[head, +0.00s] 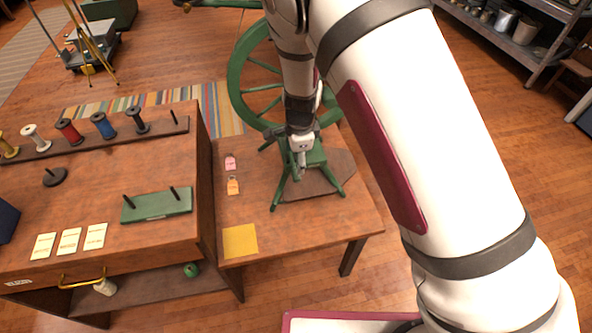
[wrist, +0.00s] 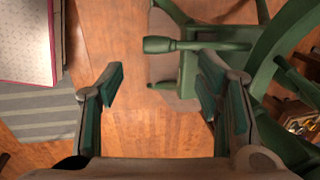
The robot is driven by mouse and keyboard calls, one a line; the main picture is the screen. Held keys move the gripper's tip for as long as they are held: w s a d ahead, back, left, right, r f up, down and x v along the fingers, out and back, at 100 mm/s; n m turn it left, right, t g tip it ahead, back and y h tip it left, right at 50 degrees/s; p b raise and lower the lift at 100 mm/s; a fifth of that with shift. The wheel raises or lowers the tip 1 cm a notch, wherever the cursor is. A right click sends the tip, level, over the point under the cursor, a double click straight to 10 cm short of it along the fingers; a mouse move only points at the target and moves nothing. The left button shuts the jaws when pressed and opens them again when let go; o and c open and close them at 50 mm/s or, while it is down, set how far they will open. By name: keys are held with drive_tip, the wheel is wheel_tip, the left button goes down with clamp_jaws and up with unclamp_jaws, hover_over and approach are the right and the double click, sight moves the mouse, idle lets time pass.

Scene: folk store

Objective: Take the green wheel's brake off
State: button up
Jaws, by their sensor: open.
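The green wheel (head: 236,84) stands upright behind the small table, partly hidden by my arm. Its green stand (head: 318,156) has splayed legs on the tabletop. In the wrist view, part of the wheel's rim (wrist: 276,45) curves along the right. A green turned peg with a rounded knob (wrist: 156,45) sticks out leftwards from the frame, and I cannot tell if it is the brake. My gripper (wrist: 163,80) is open and empty, its teal-padded fingers apart with the peg ahead of them. In the head view my gripper (head: 301,150) is over the stand, its fingers small and partly hidden.
The small table (head: 290,222) also holds a pink tag (head: 230,163), an orange tag (head: 233,187) and a yellow square (head: 240,241). A wooden cabinet (head: 100,170) on the left bears several spools and a green block with pegs (head: 157,206). Metal shelves (head: 510,40) stand far right.

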sight(296, 175)
drive_tip(key=f, duration=0.2)
drive_tip(key=w+f, duration=0.1)
drive_tip(key=f, duration=0.5)
drive_tip(key=shift+w+a+f, duration=0.15)
drive_tip(key=shift+w+a, duration=0.05)
